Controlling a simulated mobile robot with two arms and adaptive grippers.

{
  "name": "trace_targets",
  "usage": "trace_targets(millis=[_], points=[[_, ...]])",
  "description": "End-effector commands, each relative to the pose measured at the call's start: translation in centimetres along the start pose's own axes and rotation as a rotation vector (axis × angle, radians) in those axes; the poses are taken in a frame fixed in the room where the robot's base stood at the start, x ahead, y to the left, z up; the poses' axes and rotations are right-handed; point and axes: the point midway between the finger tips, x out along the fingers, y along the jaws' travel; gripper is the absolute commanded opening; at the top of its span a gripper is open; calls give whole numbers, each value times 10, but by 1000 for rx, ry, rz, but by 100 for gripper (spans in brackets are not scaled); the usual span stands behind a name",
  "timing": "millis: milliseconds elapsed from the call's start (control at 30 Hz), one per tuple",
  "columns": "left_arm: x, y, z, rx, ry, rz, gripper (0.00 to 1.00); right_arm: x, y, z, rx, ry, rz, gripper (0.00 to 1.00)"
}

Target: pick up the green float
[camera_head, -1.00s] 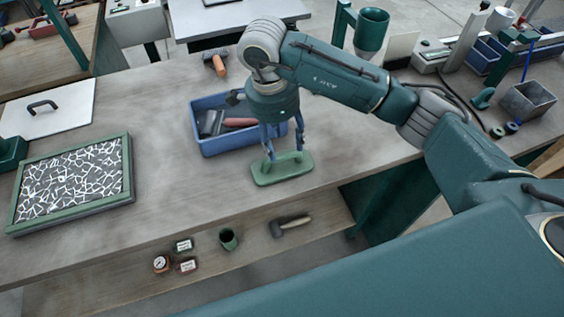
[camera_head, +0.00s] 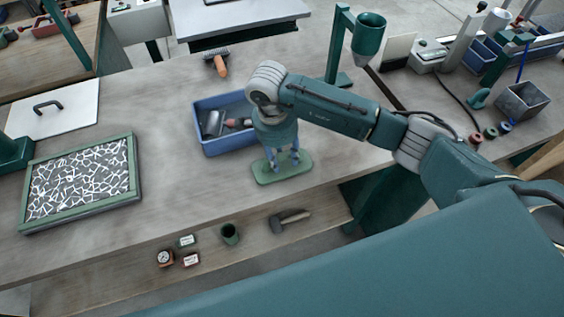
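The green float (camera_head: 300,168) is a flat oblong plate with rounded ends. It lies on the workbench near its front edge, in front of the blue bin. My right gripper (camera_head: 283,164) points down over the middle of the float, with its blue fingers at the float's upper side. The fingers look spread a little apart. The float's handle is hidden by the fingers, so I cannot tell whether they touch or hold it. My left gripper is not in view.
A blue bin (camera_head: 214,147) with tools stands just behind the float. A green-framed tray (camera_head: 80,185) of white fibres lies at left. A brush (camera_head: 218,64) lies behind the bin. A hammer (camera_head: 289,220) and a green cup (camera_head: 230,233) are on the lower shelf. The bench's middle left is clear.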

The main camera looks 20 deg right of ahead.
Motion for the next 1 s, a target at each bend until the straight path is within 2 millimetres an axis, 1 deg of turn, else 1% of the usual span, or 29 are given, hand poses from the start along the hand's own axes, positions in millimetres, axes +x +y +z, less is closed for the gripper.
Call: trace_targets(millis=[33,133,467,633,767,867,933,1000], points=[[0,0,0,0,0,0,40,0,0,0,0,0,0,20],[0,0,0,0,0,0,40,0,0,0,0,0,0,0],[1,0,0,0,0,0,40,-3,-1,0,0,0,-2,0],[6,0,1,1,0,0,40,-16,-2,-2,0,-2,-5,0],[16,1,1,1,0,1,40,-38,-3,-5,1,-1,-8,0],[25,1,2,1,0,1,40,-63,-3,-8,0,0,-10,0],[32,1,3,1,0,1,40,-85,-3,-10,-1,-1,-12,0],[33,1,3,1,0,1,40,-110,-3,-14,0,1,-13,0]])
